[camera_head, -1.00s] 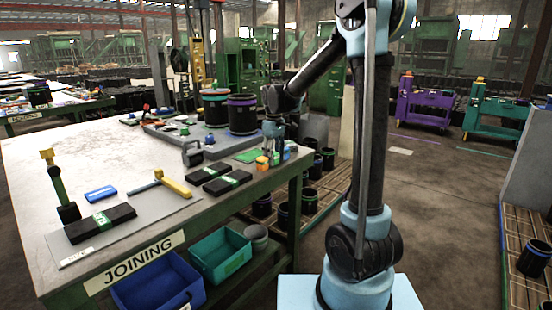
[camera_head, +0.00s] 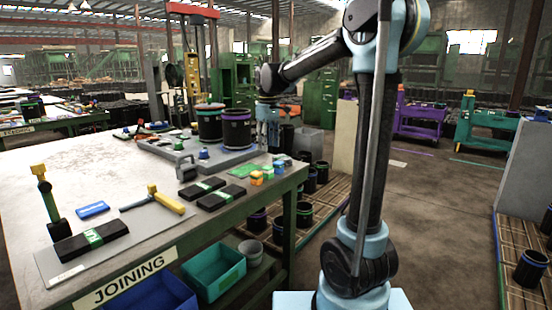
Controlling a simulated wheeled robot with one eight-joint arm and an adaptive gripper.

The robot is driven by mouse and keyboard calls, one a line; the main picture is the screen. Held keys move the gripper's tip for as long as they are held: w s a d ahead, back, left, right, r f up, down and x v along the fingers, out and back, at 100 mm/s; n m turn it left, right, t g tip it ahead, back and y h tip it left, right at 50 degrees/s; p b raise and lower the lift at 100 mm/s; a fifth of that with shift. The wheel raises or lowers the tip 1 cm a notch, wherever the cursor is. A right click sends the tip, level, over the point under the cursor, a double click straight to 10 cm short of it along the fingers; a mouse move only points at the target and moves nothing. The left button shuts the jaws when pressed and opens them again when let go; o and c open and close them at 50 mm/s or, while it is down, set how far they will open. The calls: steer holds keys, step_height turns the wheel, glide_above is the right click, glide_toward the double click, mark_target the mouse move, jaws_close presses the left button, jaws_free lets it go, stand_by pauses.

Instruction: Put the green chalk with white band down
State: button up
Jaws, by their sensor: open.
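A small group of coloured chalk blocks stands near the right edge of the JOINING table (camera_head: 90,155). The pieces are too small for me to make out a white band. My gripper (camera_head: 270,147) is above and behind the group, pointing down, open. I see nothing held in it, though its fingertips are small and partly lost against the dark background.
Two black sleeves with green bands (camera_head: 212,195) lie left of the chalks. A grey tray (camera_head: 165,148) with black-and-coloured cylinders (camera_head: 236,130) stands behind. A hammer (camera_head: 163,200) and a blue block (camera_head: 92,209) lie on the left. The table's middle is bare.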

steer(key=s+d+f+m+t, duration=0.1)
steer(key=s+d+f+m, duration=0.15)
steer(key=s+d, duration=0.5)
steer(key=s+d+f+m, duration=0.2)
steer(key=s+d+m, duration=0.1)
steer(key=s+d, duration=0.5)
steer(key=s+d+f+m, duration=0.2)
steer(key=s+d+f, duration=0.1)
steer(key=s+f, duration=0.4)
steer(key=s+d+f+m+t, duration=0.1)
steer(key=s+d+f+m, duration=0.1)
steer(key=s+f, duration=0.6)
steer(key=shift+s+d+m, duration=0.35)
steer(key=shift+s+d, duration=0.2)
steer(key=shift+d, duration=0.25)
steer(key=shift+w+f, duration=0.2)
steer(key=shift+w, duration=0.3)
steer(key=shift+o, duration=0.5)
